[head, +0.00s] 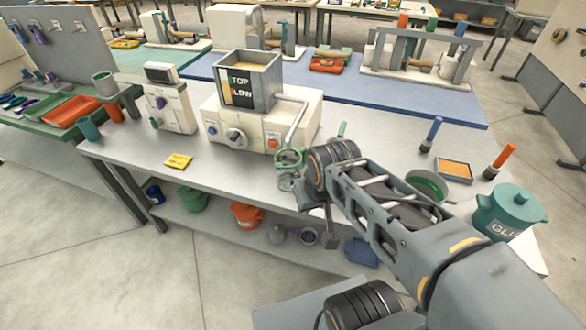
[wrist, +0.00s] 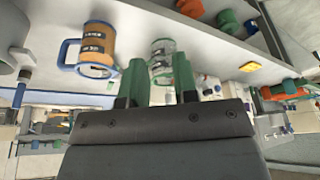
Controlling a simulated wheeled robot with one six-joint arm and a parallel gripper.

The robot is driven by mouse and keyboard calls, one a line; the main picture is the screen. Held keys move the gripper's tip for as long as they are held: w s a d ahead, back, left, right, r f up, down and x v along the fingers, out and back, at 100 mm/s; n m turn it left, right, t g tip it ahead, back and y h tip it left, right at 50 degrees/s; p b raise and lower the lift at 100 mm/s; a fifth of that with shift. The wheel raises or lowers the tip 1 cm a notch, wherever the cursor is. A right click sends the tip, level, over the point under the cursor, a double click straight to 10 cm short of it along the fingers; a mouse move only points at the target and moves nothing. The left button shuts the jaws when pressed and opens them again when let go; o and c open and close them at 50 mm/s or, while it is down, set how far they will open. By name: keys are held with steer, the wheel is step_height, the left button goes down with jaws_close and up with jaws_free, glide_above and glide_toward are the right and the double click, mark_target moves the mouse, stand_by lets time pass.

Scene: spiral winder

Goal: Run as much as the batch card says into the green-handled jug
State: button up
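The clear green-handled jug (head: 288,181) stands below the spout of the white dispensing machine (head: 255,133), at the bench's front edge. It also shows in the wrist view (wrist: 162,50), beyond and between the fingers. My gripper (wrist: 160,82) is open, its two fingers apart with nothing seen clasped. In the head view my gripper is close to the jug, partly hidden by my wrist. The machine has a grey hopper with a marked window, a dark knob (head: 235,137) and a red button (head: 273,142). A yellow card (head: 178,161) lies left of it; its writing is too small to read.
A blue-handled jug (wrist: 97,50) with orange-brown contents stands near the green-handled one in the wrist view. A teal glue pot (head: 508,213) and an orange-filled tray (head: 454,172) are at the right. Several coloured containers sit on the lower shelf.

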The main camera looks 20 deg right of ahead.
jaws_close()
stand_by(0.8)
